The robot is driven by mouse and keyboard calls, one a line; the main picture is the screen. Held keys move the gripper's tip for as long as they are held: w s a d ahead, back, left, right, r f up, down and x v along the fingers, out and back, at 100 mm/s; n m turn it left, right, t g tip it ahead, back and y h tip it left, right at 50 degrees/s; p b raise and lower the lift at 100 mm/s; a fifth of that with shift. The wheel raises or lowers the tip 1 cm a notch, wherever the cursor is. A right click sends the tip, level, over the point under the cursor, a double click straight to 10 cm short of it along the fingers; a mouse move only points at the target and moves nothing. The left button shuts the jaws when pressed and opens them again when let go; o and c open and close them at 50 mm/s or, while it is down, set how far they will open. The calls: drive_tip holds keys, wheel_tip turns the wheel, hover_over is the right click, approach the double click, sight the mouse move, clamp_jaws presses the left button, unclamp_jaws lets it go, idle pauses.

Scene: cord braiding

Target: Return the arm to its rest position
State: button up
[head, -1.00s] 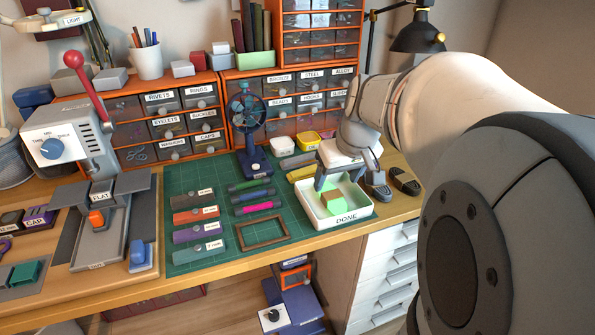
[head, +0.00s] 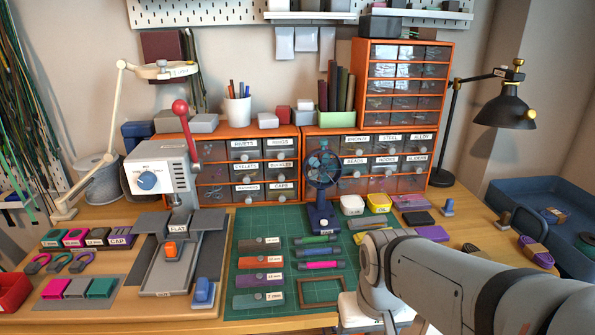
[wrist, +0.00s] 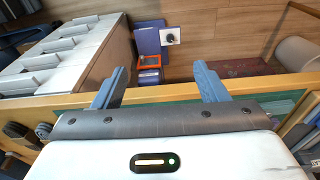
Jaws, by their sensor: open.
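My arm (head: 450,275) reaches in from the lower right of the head view, over the front right of the workbench. My gripper (wrist: 160,80) shows in the wrist view with its two blue-grey fingers spread wide apart and nothing between them. It hangs by the bench's front edge (wrist: 165,104), with the floor beyond the fingers. In the head view the fingers are out of sight, and only a white part of the hand (head: 358,312) shows at the bottom. The DONE tray cannot be seen in the head view, where my arm covers that area.
A lever press (head: 165,180) stands left, a blue fan (head: 323,185) behind the mat. White drawers (wrist: 62,65) lie beside the gripper. A black lamp (head: 505,108) stands right.

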wheel_tip(320, 180, up, 23)
drive_tip(key=t+p, duration=0.1)
drive_tip(key=p, duration=1.8)
drive_tip(key=shift+f, duration=0.15)
drive_tip(key=shift+d, duration=0.1)
